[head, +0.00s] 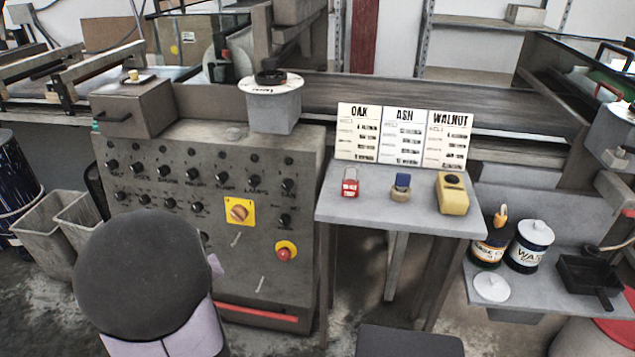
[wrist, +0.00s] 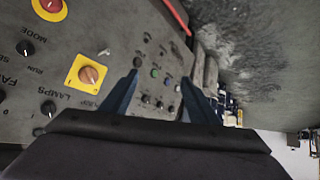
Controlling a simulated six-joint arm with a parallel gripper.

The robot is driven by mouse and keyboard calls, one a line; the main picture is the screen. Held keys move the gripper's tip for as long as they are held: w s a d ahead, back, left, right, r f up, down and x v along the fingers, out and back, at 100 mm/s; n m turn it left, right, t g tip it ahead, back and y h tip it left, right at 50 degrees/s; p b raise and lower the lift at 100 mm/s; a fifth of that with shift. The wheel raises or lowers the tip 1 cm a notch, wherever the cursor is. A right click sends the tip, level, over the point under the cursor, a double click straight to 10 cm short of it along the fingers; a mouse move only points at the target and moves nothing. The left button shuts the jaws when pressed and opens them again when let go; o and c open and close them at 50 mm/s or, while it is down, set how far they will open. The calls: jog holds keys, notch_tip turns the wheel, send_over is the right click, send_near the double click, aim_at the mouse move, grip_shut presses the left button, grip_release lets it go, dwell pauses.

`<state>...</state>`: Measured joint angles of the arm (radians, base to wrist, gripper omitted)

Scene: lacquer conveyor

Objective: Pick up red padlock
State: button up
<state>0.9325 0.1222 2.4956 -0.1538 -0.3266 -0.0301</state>
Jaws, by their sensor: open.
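The red padlock (head: 350,187) lies on a small grey table (head: 335,212), near its left side, in front of the white OAK card. Its shackle points to the back. My gripper (wrist: 160,76) is open and empty, with its two dark blue fingers spread before the control panel. The padlock cannot be made out in the wrist view. In the head view my arm is at the lower left, and my gripper's fingers are hidden there.
On the same table stand a blue-topped item (head: 401,186) and a yellow device (head: 452,194). White cards (head: 402,135) stand behind them. The control panel (head: 180,235) with knobs and a red button (head: 284,254) is left of the table. Cans (head: 530,246) stand on a lower shelf at right.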

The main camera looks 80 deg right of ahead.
jog(key=s+d+r+m+h, duration=0.2)
jog(key=s+d+r+h, duration=0.15)
jog(key=s+d, duration=0.5)
jog(key=m+g+h+p, duration=0.2)
jog(key=m+g+h, duration=0.4)
jog(key=m+h, duration=0.15)
send_near(350, 185)
jog(key=d, duration=0.3)
jog(key=shift+s+d+r+y, duration=0.15)
jog(key=shift+d+r+y, duration=0.15)
jog(key=shift+d+r, duration=0.1)
jog(key=shift+w+d+f+p, duration=0.1)
jog(key=shift+d+p, duration=0.15)
jog(key=shift+d, duration=1.55)
jog(key=shift+w+d+p, duration=0.1)
jog(key=shift+d+p, duration=0.1)
jog(key=shift+d, duration=1.6)
jog(key=c, duration=1.2)
